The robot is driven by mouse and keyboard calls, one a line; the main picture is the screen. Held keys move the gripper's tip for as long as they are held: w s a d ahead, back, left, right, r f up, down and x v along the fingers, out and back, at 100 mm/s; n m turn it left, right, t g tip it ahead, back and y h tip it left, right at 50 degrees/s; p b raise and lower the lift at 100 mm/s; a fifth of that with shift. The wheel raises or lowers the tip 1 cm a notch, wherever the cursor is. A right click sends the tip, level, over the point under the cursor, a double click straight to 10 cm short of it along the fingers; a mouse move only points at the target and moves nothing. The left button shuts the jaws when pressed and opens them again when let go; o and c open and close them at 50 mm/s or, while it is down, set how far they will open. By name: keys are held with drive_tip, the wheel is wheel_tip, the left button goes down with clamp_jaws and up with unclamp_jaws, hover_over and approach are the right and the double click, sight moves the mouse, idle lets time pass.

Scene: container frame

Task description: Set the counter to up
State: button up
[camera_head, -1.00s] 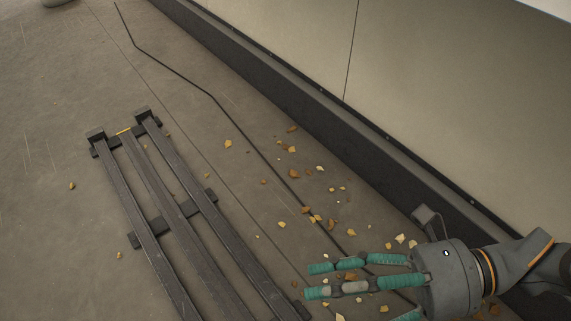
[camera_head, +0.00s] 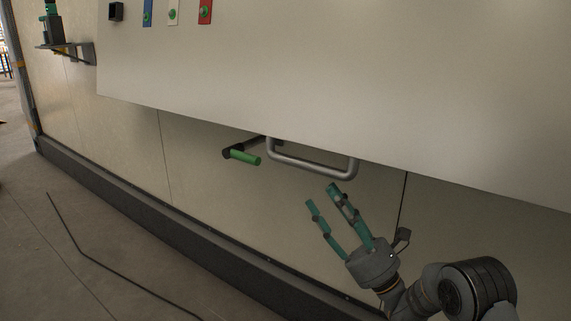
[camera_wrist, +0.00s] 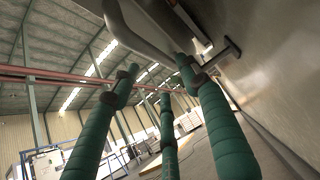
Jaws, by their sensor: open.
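A large pale panel (camera_head: 330,90), which looks like the counter, slants across the upper part of the head view. A grey bar handle (camera_head: 315,169) is fixed at its lower edge. The handle also seems to show at the top of the wrist view (camera_wrist: 126,36), close beyond the fingers. My gripper (camera_head: 322,195) is open and empty, below the handle with its teal fingers pointing up towards it. The fingers look apart from the handle in the head view. In the wrist view my gripper (camera_wrist: 160,78) has nothing between its fingers.
A lever with a green grip (camera_head: 244,157) sticks out left of the handle, under the panel. Blue, white and red plates with green buttons (camera_head: 205,11) are at the panel's upper left. A small shelf (camera_head: 66,46) is at the far left. A wall (camera_head: 130,118) stands behind.

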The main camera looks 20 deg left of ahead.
sight(304, 167)
drive_tip(key=p+x, duration=0.1)
drive_tip(key=x, duration=0.8)
drive_tip(key=shift+s, duration=0.1)
drive_tip(key=c, duration=1.1)
clamp_jaws()
